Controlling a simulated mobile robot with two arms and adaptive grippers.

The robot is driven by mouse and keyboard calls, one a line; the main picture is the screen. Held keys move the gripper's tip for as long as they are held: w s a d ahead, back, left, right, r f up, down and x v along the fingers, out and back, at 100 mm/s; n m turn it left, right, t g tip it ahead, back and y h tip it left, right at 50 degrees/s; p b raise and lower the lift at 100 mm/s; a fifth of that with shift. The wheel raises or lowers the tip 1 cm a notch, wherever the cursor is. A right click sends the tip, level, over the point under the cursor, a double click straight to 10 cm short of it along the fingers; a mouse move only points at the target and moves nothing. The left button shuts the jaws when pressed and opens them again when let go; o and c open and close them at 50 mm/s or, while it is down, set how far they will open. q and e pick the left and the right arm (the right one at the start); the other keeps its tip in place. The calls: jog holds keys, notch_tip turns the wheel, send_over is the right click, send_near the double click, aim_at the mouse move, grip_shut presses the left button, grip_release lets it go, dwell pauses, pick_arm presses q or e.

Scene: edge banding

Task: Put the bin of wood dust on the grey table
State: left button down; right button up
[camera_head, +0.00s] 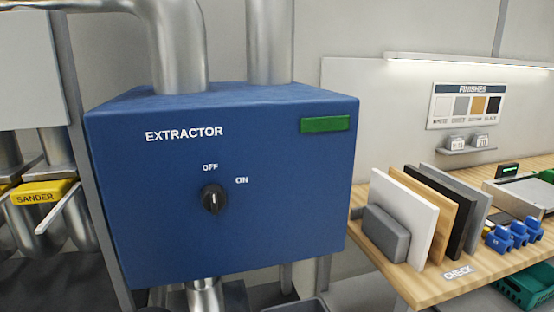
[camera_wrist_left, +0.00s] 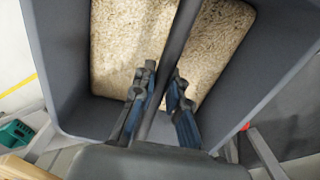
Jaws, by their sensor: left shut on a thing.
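The dark grey bin (camera_wrist_left: 58,60) fills much of the left wrist view. Pale wood dust (camera_wrist_left: 128,45) lies inside it. A dark bar-like handle (camera_wrist_left: 181,38) crosses over the bin's opening. My left gripper (camera_wrist_left: 163,88) has its two blue-grey fingers on either side of this handle and is shut on it. A grey rim (camera_head: 298,306), possibly the bin's, shows at the bottom edge of the head view. I cannot make out the grey table in either view. My right gripper is in neither view.
The blue extractor box (camera_head: 220,255) stands in front, its knob (camera_head: 213,199) pointing up to OFF. A wooden bench (camera_head: 408,285) with upright panels (camera_head: 403,218) and blue parts (camera_head: 512,235) is at right. A green crate (camera_head: 524,287) sits below it.

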pick_arm(q)
notch_tip(320, 180, up, 6)
jog(key=a+n, duration=0.2)
jog(key=n, duration=0.2)
jog(key=shift+w+n, duration=0.3)
jog(key=shift+n, duration=0.1)
jog(key=shift+r, duration=0.2)
